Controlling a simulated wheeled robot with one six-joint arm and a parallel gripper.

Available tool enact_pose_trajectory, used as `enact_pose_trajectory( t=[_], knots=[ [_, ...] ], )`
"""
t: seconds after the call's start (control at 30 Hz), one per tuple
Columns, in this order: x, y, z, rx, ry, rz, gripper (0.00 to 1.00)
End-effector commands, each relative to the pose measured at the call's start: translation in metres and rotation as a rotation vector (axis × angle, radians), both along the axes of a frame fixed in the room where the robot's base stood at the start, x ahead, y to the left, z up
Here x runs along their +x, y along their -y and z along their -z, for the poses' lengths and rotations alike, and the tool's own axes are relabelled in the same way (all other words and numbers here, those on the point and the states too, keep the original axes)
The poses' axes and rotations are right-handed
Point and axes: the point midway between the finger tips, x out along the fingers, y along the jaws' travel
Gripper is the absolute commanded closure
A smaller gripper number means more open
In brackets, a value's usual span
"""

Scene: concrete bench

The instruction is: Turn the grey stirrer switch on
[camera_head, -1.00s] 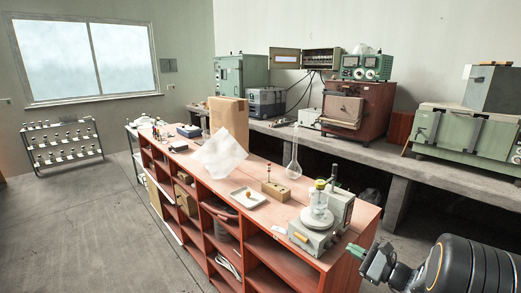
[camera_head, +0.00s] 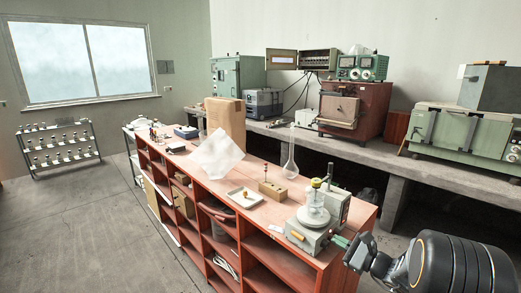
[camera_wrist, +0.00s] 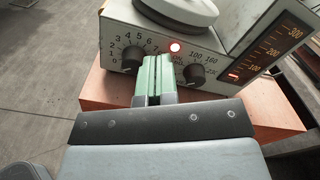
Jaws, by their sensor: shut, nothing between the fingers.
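The grey stirrer (camera_head: 307,238) stands at the near right end of the red bench, with a round plate and a glass vessel on top. I cannot make out a separate switch; the fingers hide part of the panel. In the head view my gripper (camera_head: 340,240) is at the stirrer's right front corner; contact cannot be told.
A red lit scale (camera_wrist: 275,52) rises at the stirrer's right. On the red bench (camera_head: 262,212) are a white tray (camera_head: 244,197), a wooden block (camera_head: 272,192) and a tall glass flask (camera_head: 290,168).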

Motion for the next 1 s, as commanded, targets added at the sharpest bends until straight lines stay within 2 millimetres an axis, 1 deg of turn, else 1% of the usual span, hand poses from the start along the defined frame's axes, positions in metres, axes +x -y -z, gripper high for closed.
enact_pose_trajectory(
  t=[0.03, 1.0],
  knots=[
    [0.004, -0.0044, -0.0064, -0.002, 0.018, -0.009, 1.0],
    [0.0065, -0.0025, -0.0007, -0.004, 0.014, -0.007, 1.0]
  ],
)
